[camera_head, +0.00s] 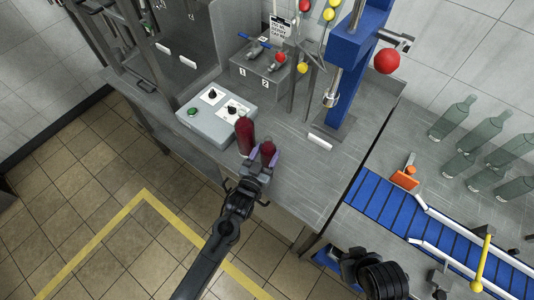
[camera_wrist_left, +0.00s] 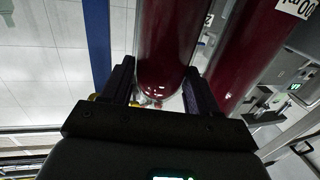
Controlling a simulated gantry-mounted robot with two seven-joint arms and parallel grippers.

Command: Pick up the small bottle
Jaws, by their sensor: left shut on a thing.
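Two dark red bottles stand close together at the front of the grey bench in the head view. The small bottle (camera_head: 268,149) is the one nearer my left arm. My left gripper (camera_head: 262,160) is shut on it, with a finger on each side. In the left wrist view the small bottle (camera_wrist_left: 167,45) is between the two dark fingers, its rounded end near the palm. The other, taller bottle (camera_head: 245,136) is just beside it; it also shows in the left wrist view (camera_wrist_left: 255,50). My right gripper's jaws cannot be made out.
A control box (camera_head: 215,112) with a green button and knobs is behind the bottles. A blue press column (camera_head: 350,65) rises to the right. A blue conveyor (camera_head: 395,218) is at the right, with several clear bottles (camera_head: 455,118) behind it. Bare bench (camera_head: 310,185) lies right of the gripper.

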